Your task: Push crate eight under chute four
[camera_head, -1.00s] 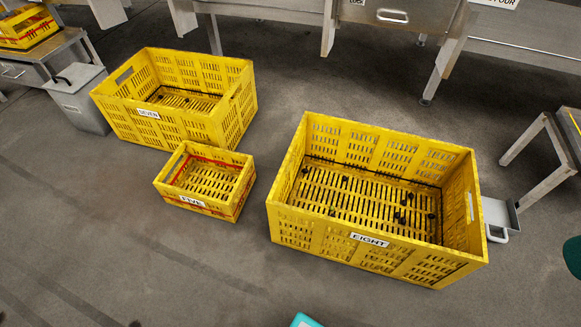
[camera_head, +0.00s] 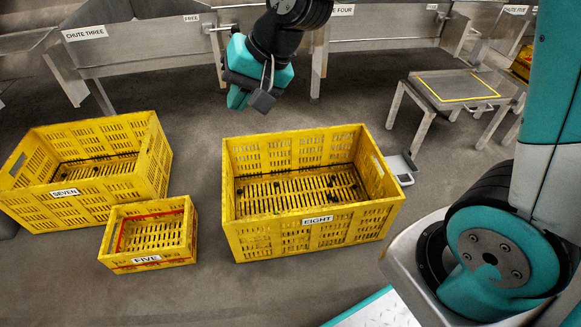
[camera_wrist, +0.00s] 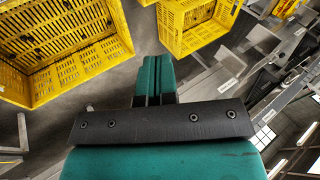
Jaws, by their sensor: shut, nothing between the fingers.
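Crate eight (camera_head: 345,226) is a large yellow slatted crate standing upright on the floor in the middle of the head view, its EIGHT label facing me. A few small dark lumps lie in it. A large yellow crate at the left of the wrist view (camera_wrist: 70,88) appears to be the same one. Chute four (camera_head: 380,32) is a grey metal chute behind it, its label partly hidden by my arm. My gripper (camera_head: 238,104) is shut and empty, pointing down above and behind crate eight's back left corner, apart from it. Its shut fingers show in the wrist view (camera_wrist: 155,72).
Crate seven (camera_head: 100,186) and small crate five (camera_head: 150,257) stand to the left. A grey scoop or pan (camera_head: 399,168) lies at crate eight's right side. A low table with a yellow outline (camera_head: 457,86) is at right. Chute three (camera_head: 150,52) is back left. Floor behind crate eight is clear.

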